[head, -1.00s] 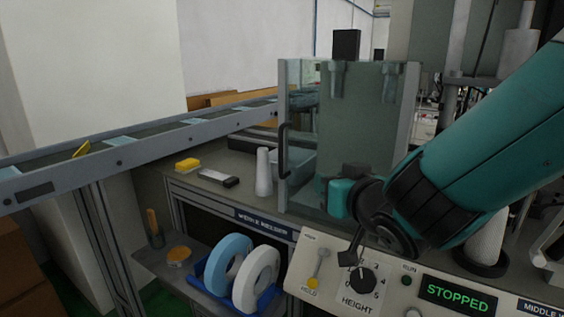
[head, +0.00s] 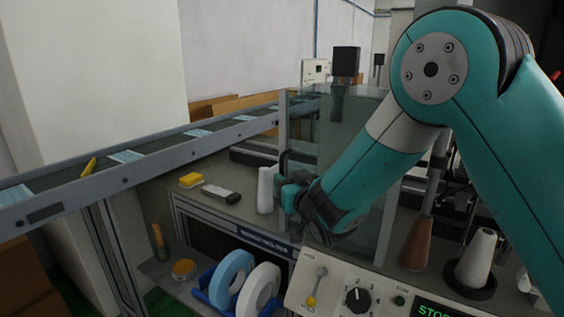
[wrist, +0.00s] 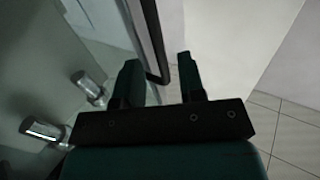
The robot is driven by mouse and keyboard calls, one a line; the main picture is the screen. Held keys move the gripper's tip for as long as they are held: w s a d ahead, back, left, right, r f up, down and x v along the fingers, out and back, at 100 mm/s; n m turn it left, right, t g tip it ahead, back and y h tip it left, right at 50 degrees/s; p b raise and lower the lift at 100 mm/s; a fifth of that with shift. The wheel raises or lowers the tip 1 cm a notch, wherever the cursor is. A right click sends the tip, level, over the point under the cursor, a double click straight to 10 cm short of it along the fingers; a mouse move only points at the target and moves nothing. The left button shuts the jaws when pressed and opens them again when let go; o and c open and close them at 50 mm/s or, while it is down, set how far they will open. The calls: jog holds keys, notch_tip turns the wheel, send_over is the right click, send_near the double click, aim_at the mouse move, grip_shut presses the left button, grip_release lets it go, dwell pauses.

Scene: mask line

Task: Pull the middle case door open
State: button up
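The handle (wrist: 155,45) also shows in the wrist view as a black bar with a bent lower end. My gripper (head: 288,190) is at the lower part of the handle. In the wrist view my gripper (wrist: 160,78) has its two fingers apart, with the handle's lower end in the gap between them. Neither finger is clearly pressing on it.
A control panel (head: 330,285) lies below. The conveyor (head: 150,165) runs along the left. Two metal knobs (wrist: 42,130) show in the wrist view.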

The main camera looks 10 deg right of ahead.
jog(key=shift+p+x, duration=0.35)
jog(key=shift+x, duration=1.5)
grip_shut()
jog(key=shift+a, duration=0.1)
